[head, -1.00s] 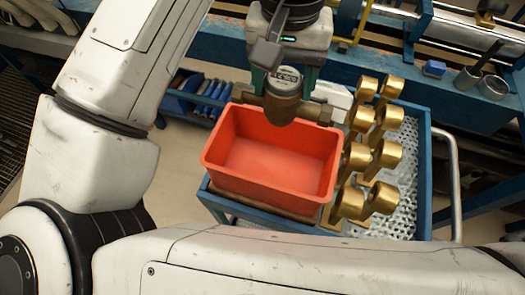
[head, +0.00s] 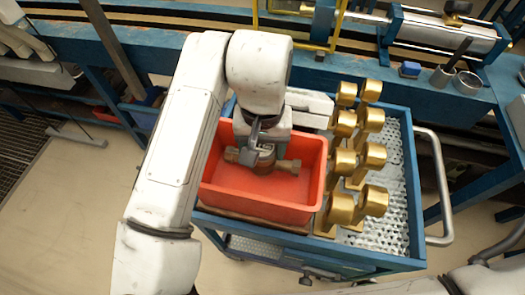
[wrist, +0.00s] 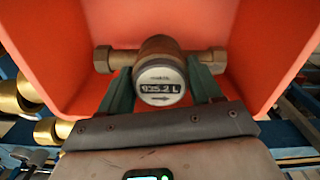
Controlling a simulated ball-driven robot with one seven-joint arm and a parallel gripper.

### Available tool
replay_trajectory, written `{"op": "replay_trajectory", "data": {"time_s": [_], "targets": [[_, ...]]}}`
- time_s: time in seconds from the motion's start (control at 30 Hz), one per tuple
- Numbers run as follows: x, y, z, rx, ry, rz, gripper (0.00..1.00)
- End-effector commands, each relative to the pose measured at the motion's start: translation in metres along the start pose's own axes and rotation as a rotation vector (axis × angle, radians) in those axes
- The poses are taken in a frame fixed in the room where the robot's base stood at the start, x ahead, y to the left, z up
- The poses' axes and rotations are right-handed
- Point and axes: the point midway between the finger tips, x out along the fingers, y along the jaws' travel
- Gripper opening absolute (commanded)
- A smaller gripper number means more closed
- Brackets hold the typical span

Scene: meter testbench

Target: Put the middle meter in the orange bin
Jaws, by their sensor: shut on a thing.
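The meter (head: 266,158) is a brass-brown body with a pipe stub on each side and a round dial. In the wrist view the meter (wrist: 159,75) shows its dial face reading about 935.2 L. My gripper (head: 262,140) is shut on it, with green fingers on either side of the body in the wrist view (wrist: 160,90). The orange bin (head: 308,190) stands on a blue cart, and the meter is inside its outline in the head view. The bin walls (wrist: 60,40) surround the meter in the wrist view. I cannot tell whether the meter touches the floor.
Several brass fittings (head: 343,208) stand on the cart (head: 400,262) right of the bin. A blue workbench (head: 420,92) with a cylinder rig runs behind. A handrail (head: 440,190) sticks out at the cart's right. The floor on the left is clear.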

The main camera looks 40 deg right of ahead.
Motion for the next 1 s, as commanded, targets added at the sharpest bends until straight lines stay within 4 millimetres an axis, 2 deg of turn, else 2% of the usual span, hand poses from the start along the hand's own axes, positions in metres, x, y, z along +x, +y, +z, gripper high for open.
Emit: {"op": "replay_trajectory", "data": {"time_s": [0.1, 0.2, 0.6, 0.63, 0.87, 1.0], "targets": [[0.015, 0.0, 0.0, -0.002, 0.0, 0.002, 0.0], [0.021, 0.0, 0.0, -0.001, 0.002, 0.0, 0.0], [0.026, 0.0, 0.0, 0.0, 0.002, 0.0, 0.0], [0.026, 0.0, 0.0, 0.0, 0.0, 0.0, 0.66], [0.025, 0.0, 0.0, 0.0, 0.0, 0.0, 0.88], [0.025, 0.0, 0.0, 0.0, 0.0, 0.0, 0.9]]}}
